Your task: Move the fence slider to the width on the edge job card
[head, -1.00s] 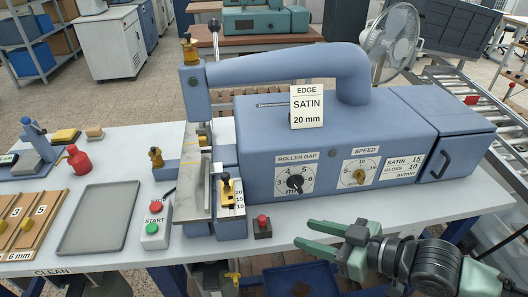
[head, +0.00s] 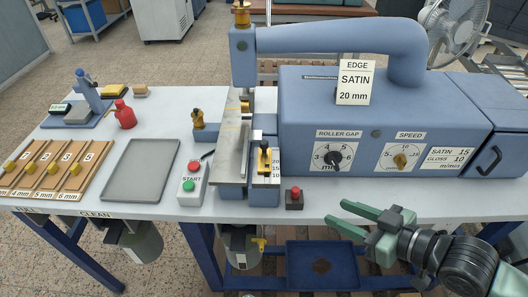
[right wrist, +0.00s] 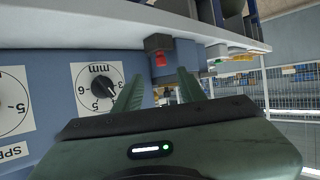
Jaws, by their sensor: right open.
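The edge job card (head: 356,83) stands on the blue machine and reads EDGE, SATIN, 20 mm. My left gripper is not in view.
A red button box (head: 294,198) stands between the slider and my right gripper; it also shows in the right wrist view (right wrist: 160,58). The start/stop box (head: 192,184) and a grey tray (head: 140,170) lie left of the fence. The roller gap dial (head: 334,158) is on the machine's front.

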